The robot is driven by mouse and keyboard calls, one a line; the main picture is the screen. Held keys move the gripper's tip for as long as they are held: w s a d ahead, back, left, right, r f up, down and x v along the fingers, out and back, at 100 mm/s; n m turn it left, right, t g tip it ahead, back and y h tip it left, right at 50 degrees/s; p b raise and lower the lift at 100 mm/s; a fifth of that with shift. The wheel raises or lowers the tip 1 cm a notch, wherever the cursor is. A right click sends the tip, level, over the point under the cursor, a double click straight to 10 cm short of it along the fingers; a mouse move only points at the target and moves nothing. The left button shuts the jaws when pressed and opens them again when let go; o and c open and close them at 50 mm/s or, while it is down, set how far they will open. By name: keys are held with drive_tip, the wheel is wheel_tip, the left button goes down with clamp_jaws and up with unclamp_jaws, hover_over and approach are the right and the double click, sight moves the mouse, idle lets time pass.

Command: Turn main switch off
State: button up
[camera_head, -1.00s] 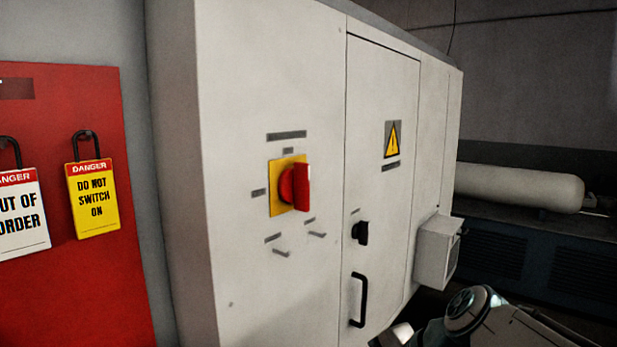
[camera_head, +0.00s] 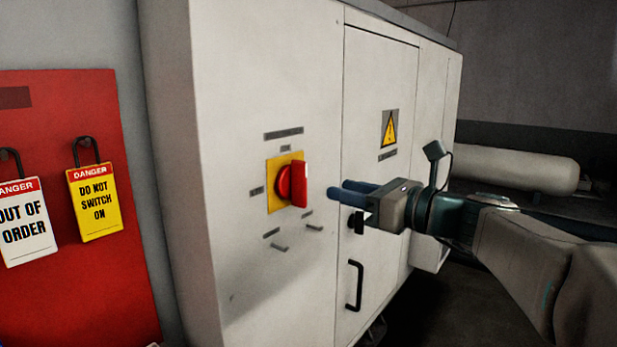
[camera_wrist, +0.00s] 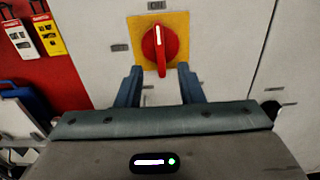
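The main switch is a red rotary handle (camera_head: 299,184) on a yellow plate (camera_head: 271,197), fixed to the pale cabinet front. Its grip bar stands upright in the head view. In the wrist view the red handle (camera_wrist: 160,50) lies ahead, just beyond the fingertips and roughly between them, with a white mark on its bar. My gripper (camera_head: 340,191) is at the right of the switch in the head view, its blue fingers pointing toward it. In the wrist view the two fingers (camera_wrist: 160,72) are spread apart with nothing between them. They appear clear of the handle.
Two small pegs (camera_head: 280,247) stick out below the switch. A black latch and a door handle (camera_head: 354,285) are on the cabinet door (camera_head: 378,80). Danger tags (camera_head: 93,203) hang on a red board (camera_head: 100,290) at left. A white cylinder (camera_head: 520,172) lies behind at right.

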sight(306, 181)
drive_tip(key=p+x, duration=0.2)
drive_tip(key=x, duration=0.7)
clamp_jaws()
